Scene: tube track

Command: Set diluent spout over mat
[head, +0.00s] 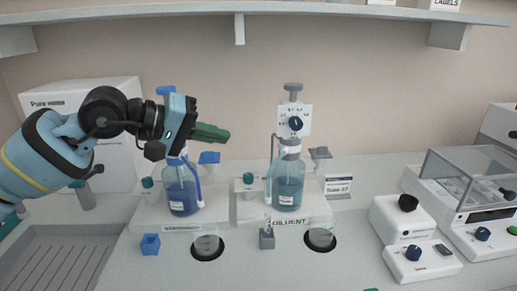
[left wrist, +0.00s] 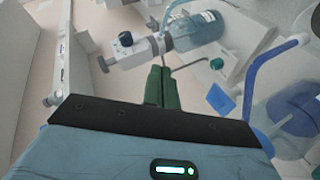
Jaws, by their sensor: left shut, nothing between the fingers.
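The diluent bottle (head: 288,192) is clear with blue liquid and stands on a white base labelled DILUENT (head: 290,223). Its pump head has a white plate with a dark dial (head: 295,123). A thin grey spout (head: 270,165) hangs down on the bottle's left. A dark round mat (head: 308,251) with a clear vessel on it lies in front, to the right. My left gripper (head: 227,136) is shut and empty, its green fingers pointing right, left of the pump head and apart from it. In the left wrist view the fingers (left wrist: 161,84) point toward the diluent bottle (left wrist: 198,31).
A second bottle (head: 182,190) with blue liquid and a blue spout stands below my left gripper. A second dark round mat (head: 207,259) lies in front of it. Small blue (head: 150,244) and grey (head: 267,239) holders stand forward. Instruments (head: 412,253) are at right; a shelf (head: 340,13) runs above.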

